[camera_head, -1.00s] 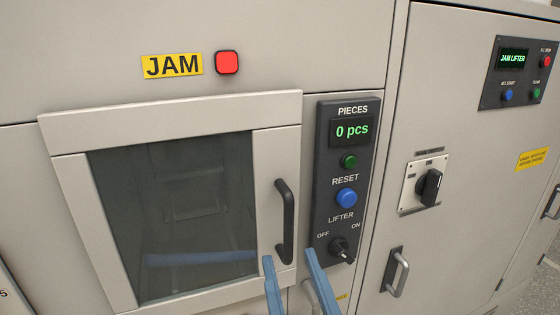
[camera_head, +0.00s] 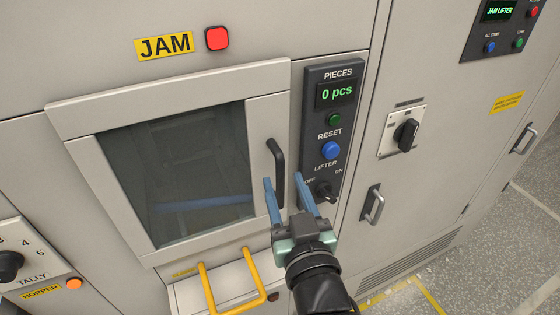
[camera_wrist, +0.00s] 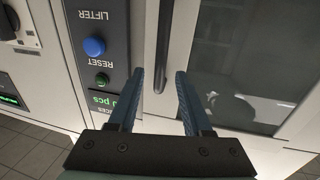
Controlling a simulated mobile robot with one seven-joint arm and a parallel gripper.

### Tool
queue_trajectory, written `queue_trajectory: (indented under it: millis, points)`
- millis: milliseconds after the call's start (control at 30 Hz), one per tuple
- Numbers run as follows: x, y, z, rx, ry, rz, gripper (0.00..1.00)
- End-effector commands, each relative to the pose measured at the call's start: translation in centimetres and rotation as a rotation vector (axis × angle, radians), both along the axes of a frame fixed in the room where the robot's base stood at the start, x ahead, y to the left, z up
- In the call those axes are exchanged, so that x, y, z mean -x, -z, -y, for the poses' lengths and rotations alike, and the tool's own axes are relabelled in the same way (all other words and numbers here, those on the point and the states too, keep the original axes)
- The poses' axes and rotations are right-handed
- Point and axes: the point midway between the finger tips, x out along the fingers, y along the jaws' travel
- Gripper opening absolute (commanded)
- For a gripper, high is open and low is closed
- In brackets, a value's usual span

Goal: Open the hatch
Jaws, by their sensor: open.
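The hatch (camera_head: 254,150) is a pale framed door with a dark glass pane (camera_head: 180,165), and it sits closed in the machine front. Its black upright bar handle (camera_head: 277,165) is on the right side of the frame. My gripper (camera_head: 284,181) is open, with two blue fingers pointing at the handle's lower part. In the head view the handle's lower part appears between the fingers. In the wrist view, the handle (camera_wrist: 163,45) lies ahead of the gap between the fingertips (camera_wrist: 160,74), and nothing is gripped. I cannot tell the exact distance.
A control panel (camera_head: 345,105) with a green button, blue RESET button (camera_head: 330,150) and LIFTER knob (camera_head: 325,191) is close to the right finger. A yellow rail (camera_head: 238,310) stands below the hatch. A red button (camera_head: 217,39) is above it.

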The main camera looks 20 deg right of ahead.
Motion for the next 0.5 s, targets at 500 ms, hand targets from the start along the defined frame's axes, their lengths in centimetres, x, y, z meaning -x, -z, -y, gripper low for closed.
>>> queue_trajectory:
  millis: [500]
  points:
    - [-4.0,0.0,0.6,0.002,0.000,0.001,0.50]
